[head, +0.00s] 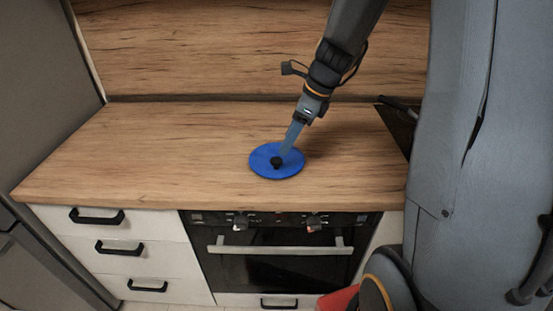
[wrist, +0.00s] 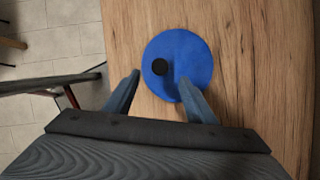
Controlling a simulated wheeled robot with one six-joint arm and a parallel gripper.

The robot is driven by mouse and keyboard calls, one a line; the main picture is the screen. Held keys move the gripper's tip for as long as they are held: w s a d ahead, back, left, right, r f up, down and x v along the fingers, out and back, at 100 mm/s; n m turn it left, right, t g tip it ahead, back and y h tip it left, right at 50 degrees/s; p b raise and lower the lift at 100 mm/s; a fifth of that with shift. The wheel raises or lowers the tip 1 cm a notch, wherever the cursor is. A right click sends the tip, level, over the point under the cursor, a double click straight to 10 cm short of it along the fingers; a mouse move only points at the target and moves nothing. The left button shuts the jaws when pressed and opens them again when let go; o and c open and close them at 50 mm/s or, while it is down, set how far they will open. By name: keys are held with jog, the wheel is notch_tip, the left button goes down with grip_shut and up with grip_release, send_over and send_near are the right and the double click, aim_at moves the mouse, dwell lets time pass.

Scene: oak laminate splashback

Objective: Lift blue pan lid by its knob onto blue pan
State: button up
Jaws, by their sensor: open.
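The blue pan lid (head: 293,170) lies flat on the wooden worktop near its front edge, and it also shows in the wrist view (wrist: 190,50). Its black knob (head: 277,162) stands up from the middle of the lid and is clear in the wrist view (wrist: 160,67). My gripper (head: 286,150) points down over the lid, with its fingers apart and empty. In the wrist view the fingertips (wrist: 159,78) lie to either side of the knob, slightly nearer the camera; I cannot tell their exact height above the lid. I do not see the blue pan.
A dark hob (head: 398,117) is at the worktop's right end, with a black handle-like bar over it, partly hidden by my grey body. The oven (head: 280,262) is below the lid, with drawers to its left. The worktop's left side (head: 140,150) is clear. The wooden splashback (head: 200,50) stands behind.

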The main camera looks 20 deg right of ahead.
aim_at(276, 159)
jog(key=shift+p+x, duration=0.75)
jog(key=shift+x, duration=3.1)
jog(key=shift+w+a+r, duration=0.1)
jog(key=shift+a+r, duration=0.05)
grip_shut()
